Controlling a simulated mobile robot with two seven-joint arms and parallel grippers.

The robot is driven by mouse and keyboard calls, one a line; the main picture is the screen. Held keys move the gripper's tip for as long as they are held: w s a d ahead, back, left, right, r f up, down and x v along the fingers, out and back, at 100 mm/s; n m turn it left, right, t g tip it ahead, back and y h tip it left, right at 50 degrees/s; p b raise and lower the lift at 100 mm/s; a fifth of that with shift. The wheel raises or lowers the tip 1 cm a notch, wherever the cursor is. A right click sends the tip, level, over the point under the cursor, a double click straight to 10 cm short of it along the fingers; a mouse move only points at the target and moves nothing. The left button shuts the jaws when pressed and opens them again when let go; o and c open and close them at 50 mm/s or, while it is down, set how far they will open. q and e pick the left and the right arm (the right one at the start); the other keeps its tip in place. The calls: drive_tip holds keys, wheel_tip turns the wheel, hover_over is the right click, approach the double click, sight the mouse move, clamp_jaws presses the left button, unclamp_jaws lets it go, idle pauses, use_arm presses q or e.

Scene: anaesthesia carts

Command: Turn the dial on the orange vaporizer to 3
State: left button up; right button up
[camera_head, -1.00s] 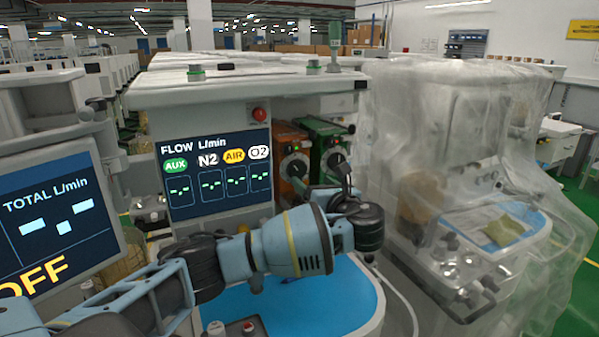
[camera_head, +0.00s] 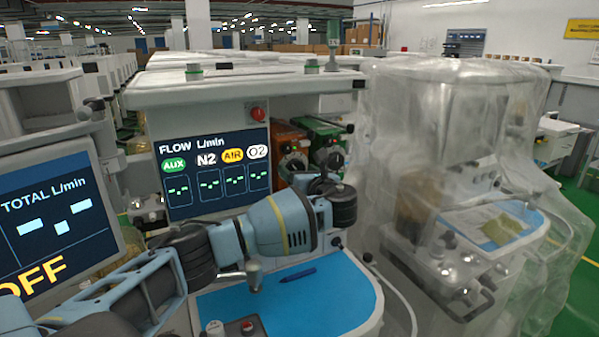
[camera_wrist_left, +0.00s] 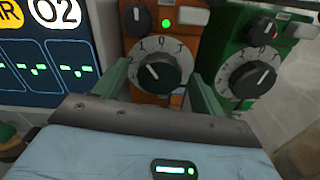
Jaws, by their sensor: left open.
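The orange vaporizer (camera_head: 288,134) stands on the machine right of the flow screen; its lower part is hidden by my arm. In the left wrist view its dial (camera_wrist_left: 162,74) is a black knob on a pale ring with dark numbers, in front of the orange body (camera_wrist_left: 150,22). The exact setting is too small to read. My left gripper (camera_wrist_left: 160,76) is open, one green finger to each side of the dial; I cannot tell whether they touch it. In the head view my left gripper (camera_head: 319,184) is just below and right of the dial, fingers partly hidden.
A green vaporizer (camera_head: 325,133) with a similar dial (camera_wrist_left: 253,78) stands close on the right. The flow screen (camera_head: 214,172) is on the left. A blue work surface (camera_head: 330,305) with a pen (camera_head: 298,275) lies below. A plastic-covered machine (camera_head: 450,150) stands at right.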

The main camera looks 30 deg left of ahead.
use_arm(q)
drive_tip(key=c, duration=1)
drive_tip(key=shift+o, duration=0.2)
drive_tip(key=n, duration=0.6)
drive_tip(key=shift+s+f, duration=0.1)
drive_tip(key=shift+f, duration=0.05)
drive_tip(key=n, duration=0.6)
drive_tip(key=shift+t, duration=0.4)
drive_tip(key=shift+a+n, duration=0.1)
drive_tip(key=shift+n, duration=0.2)
drive_tip(key=o, duration=1)
drive_tip(key=shift+s, duration=0.1)
drive_tip(key=shift+c, duration=0.2)
drive_tip(key=shift+f, duration=0.1)
